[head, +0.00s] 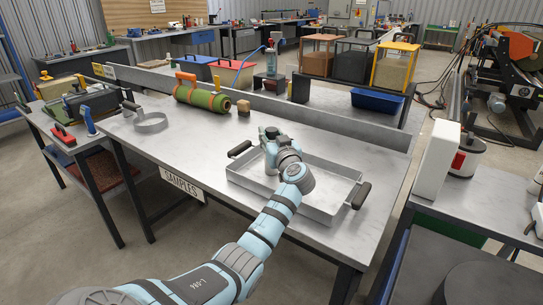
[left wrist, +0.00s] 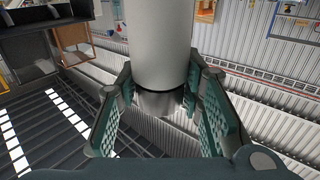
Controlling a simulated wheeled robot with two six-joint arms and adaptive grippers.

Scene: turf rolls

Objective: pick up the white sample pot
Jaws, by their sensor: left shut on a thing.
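The white sample pot (left wrist: 162,42) is a smooth pale cylinder with a dark grey lower end, upright in the left wrist view. My left gripper (left wrist: 160,82) is shut on it, with a green ridged finger pad on each side. I cannot tell the pot's height above the tray. My right gripper is not in view.
The tray, with black handles, lies on the metal table (head: 185,158). A raised metal ledge (head: 330,119) runs behind. Bare tabletop lies left of the tray.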

